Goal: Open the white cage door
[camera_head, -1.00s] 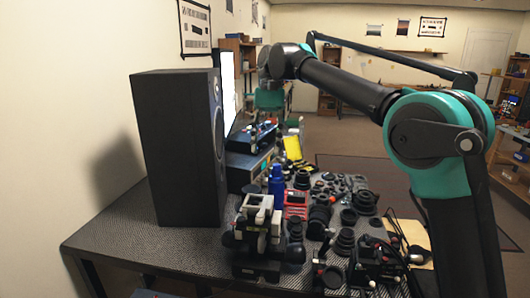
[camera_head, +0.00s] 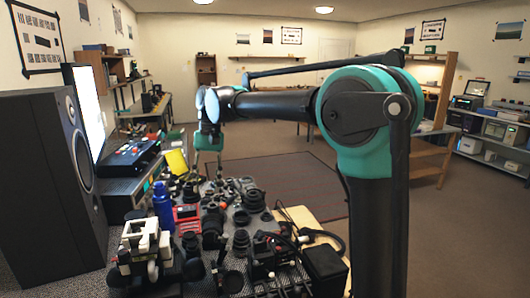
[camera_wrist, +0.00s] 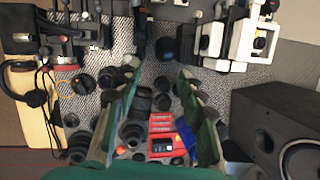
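I cannot make out a white cage or its door in either view. My gripper (camera_wrist: 157,85) is open and empty in the wrist view, its two green-sided fingers spread wide above the crowded bench. In the head view my gripper (camera_head: 208,172) hangs down beyond the arm's bend, over the far part of the bench. Nothing is between the fingertips at their height; small dark lens parts lie below.
The bench holds a black speaker (camera_head: 45,190), a white-and-black device (camera_head: 146,242), a blue bottle (camera_head: 163,208), a red item (camera_head: 187,213) and several lenses. Right shelves (camera_head: 497,135) carry equipment. Open floor (camera_head: 435,240) lies between.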

